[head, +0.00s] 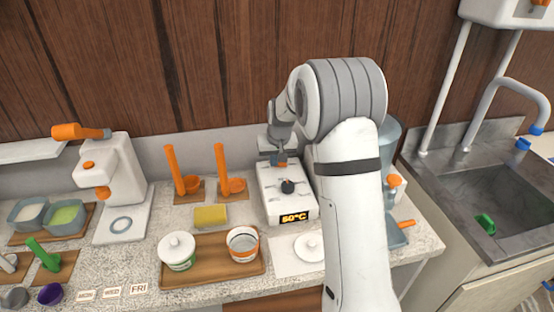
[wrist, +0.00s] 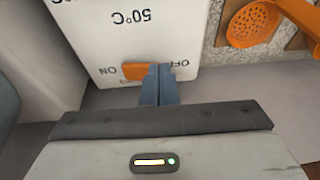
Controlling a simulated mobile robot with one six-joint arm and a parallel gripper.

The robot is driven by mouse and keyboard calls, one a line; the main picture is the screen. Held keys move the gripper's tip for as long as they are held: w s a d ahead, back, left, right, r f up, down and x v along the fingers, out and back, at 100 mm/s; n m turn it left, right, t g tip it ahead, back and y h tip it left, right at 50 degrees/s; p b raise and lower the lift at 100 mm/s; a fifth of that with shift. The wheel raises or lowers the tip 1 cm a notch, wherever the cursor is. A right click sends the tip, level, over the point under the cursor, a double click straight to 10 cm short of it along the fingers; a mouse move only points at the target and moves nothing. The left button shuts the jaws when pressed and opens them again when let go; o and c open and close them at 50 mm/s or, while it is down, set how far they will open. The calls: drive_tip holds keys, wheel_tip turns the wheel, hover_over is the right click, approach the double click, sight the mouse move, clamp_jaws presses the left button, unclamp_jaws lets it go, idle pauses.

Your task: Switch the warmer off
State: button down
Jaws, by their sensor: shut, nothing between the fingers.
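The warmer (head: 268,201) is a white box on the counter with a black knob (head: 288,186) on top. Its front display (head: 293,217) is lit and reads 50°C. In the wrist view the warmer's top (wrist: 190,30) shows upside-down print, with ON at left and OFF at right. An orange switch (wrist: 134,72) sits near the ON print. My gripper (wrist: 160,70) is shut and empty, its fingertips right beside the switch on the OFF side. I cannot tell whether they touch it. In the head view my gripper (head: 279,160) is over the warmer's back edge.
Orange ladles (head: 232,185) stand left of the warmer, one also in the wrist view (wrist: 254,22). A yellow sponge (head: 210,216) and a wooden tray (head: 212,275) with two tubs lie in front left. A white lid (head: 310,247) lies in front. A sink (head: 480,190) is at right.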

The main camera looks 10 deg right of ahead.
drive_tip(key=shift+a+f, duration=0.15)
drive_tip(key=shift+f, duration=0.05)
drive_tip(key=shift+d+r, duration=0.3)
drive_tip(key=shift+d, duration=0.5)
drive_tip(key=shift+a+r+p, duration=0.1)
drive_tip(key=shift+r+p, duration=0.25)
drive_tip(key=shift+r, duration=0.15)
drive_tip(key=r+p, duration=0.2)
drive_tip(key=r, duration=0.1)
drive_tip(key=shift+a+r, duration=0.15)
drive_tip(key=shift+a, duration=0.05)
wheel_tip(320, 180, up, 9)
drive_tip(key=s+a+b, duration=0.2)
drive_tip(key=s, duration=0.1)
drive_tip(key=shift+a, duration=0.1)
